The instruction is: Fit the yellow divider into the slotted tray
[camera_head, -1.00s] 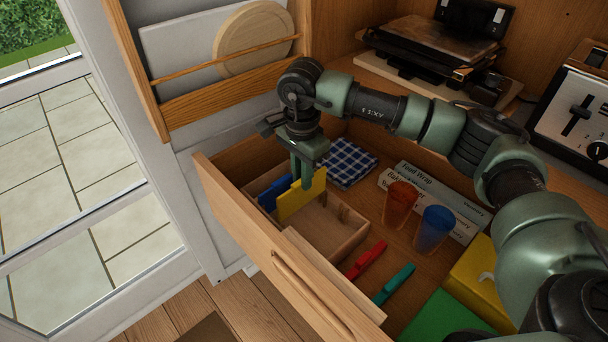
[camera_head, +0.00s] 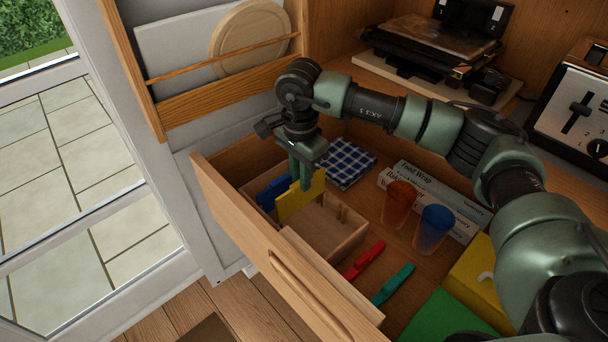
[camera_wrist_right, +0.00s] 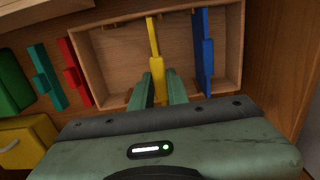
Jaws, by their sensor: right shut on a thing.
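The yellow divider (camera_head: 298,200) is upright in my right gripper (camera_head: 302,176), which is shut on its upper edge. The divider also shows between the fingers in the right wrist view (camera_wrist_right: 154,55). It is over or within the wooden slotted tray (camera_head: 335,240), which lies in the open drawer; I cannot tell whether its ends sit in slots. A blue divider (camera_head: 271,193) stands in the tray on one side, parallel to the yellow one, and shows in the wrist view (camera_wrist_right: 204,50). Small slot posts line the tray's inner wall. My left gripper is not in view.
The drawer (camera_head: 265,240) also holds red (camera_head: 365,260) and teal (camera_head: 393,284) clips, orange (camera_head: 398,204) and blue (camera_head: 433,228) cups, wrap boxes (camera_head: 450,184), a checked cloth (camera_head: 347,163), and green (camera_head: 445,318) and yellow (camera_head: 474,283) items. A toaster (camera_head: 575,105) stands above at right.

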